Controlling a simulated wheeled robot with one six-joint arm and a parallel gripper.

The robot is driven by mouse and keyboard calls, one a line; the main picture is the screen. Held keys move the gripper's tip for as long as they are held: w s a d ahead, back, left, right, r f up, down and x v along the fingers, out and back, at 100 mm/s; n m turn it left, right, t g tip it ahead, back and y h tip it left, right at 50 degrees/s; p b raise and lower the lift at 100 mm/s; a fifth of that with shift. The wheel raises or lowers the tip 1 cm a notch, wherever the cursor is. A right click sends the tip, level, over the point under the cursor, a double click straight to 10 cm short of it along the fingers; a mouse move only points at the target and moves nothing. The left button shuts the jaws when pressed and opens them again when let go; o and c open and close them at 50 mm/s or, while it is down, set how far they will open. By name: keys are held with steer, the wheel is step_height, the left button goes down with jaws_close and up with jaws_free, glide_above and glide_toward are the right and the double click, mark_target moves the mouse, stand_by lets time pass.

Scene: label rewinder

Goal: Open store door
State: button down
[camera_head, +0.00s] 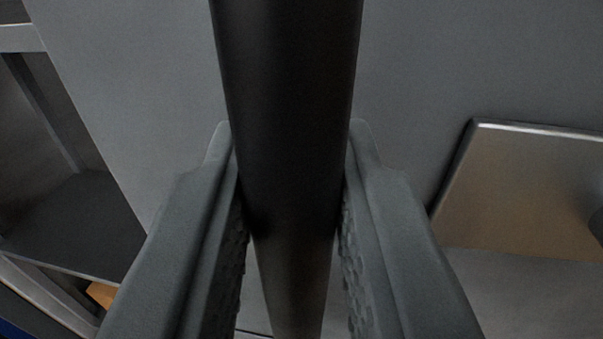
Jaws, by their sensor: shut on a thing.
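A black round bar, which looks like the store door's handle (290,80), runs from the top of the view down between my fingers. My gripper (292,185) is shut on this bar, with one grey finger against each side. The textured inner pads show below the contact. Behind the bar is a flat grey panel, which looks like the store door (140,70). The ends of the bar are out of view or hidden.
At the left, past the panel's slanted edge, is an open recess with a dark shelf (75,225). A small orange thing (101,294) shows below it. At the right, a metallic plate (525,190) stands out from the grey surface, close to my right finger.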

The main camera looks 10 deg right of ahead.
steer(key=shift+d+r, duration=0.15)
steer(key=c, duration=1.3)
jaws_free()
steer(key=shift+c, duration=0.2)
steer(key=shift+s, duration=0.1)
steer(key=s+a, duration=0.2)
steer(key=s, duration=1.5)
steer(key=shift+a, duration=0.3)
